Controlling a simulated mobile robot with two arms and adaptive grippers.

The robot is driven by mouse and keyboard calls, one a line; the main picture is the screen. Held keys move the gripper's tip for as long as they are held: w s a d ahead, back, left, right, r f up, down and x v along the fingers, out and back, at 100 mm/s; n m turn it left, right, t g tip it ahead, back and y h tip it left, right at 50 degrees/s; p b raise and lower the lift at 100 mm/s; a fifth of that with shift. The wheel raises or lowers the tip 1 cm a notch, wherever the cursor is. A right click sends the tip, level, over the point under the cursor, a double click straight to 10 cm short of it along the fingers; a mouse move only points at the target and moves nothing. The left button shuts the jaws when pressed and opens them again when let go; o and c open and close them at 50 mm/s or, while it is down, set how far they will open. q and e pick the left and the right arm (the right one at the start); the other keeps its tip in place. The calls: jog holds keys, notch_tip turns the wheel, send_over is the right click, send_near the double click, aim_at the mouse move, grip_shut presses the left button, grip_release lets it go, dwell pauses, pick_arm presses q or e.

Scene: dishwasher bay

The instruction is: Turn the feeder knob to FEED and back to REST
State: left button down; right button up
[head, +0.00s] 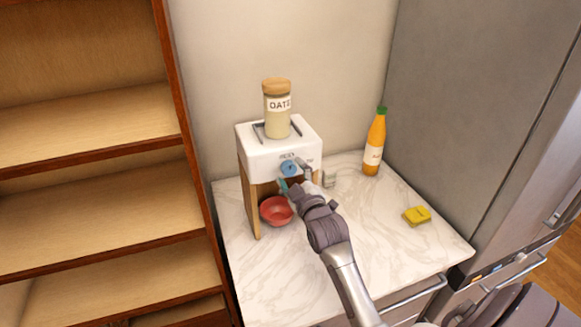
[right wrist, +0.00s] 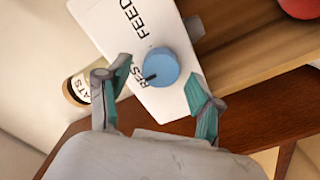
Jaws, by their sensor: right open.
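The feeder (head: 262,152) is a white box on wooden sides, standing on the marble counter. Its round blue knob (head: 289,168) is on the white front and also shows in the right wrist view (right wrist: 162,65). The knob's dark mark points toward the partly visible REST label (right wrist: 131,72). The FEED label (right wrist: 130,16) is farther up in that view. My right gripper (head: 294,177) is open at the knob, with one finger on each side of it in the right wrist view (right wrist: 158,73). I cannot tell whether either finger touches it. My left gripper is out of view.
An oats jar (head: 277,115) stands on the feeder. A red bowl (head: 276,211) sits below its front. An orange bottle (head: 374,148) and a yellow sponge (head: 417,215) are to the right. Wooden shelves (head: 85,130) stand at left; the counter's front (head: 280,285) is clear.

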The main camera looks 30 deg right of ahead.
jog(key=shift+w+d, duration=0.1)
jog(key=shift+w, duration=0.45)
jog(key=c, duration=1.1)
jog(key=shift+c, duration=0.2)
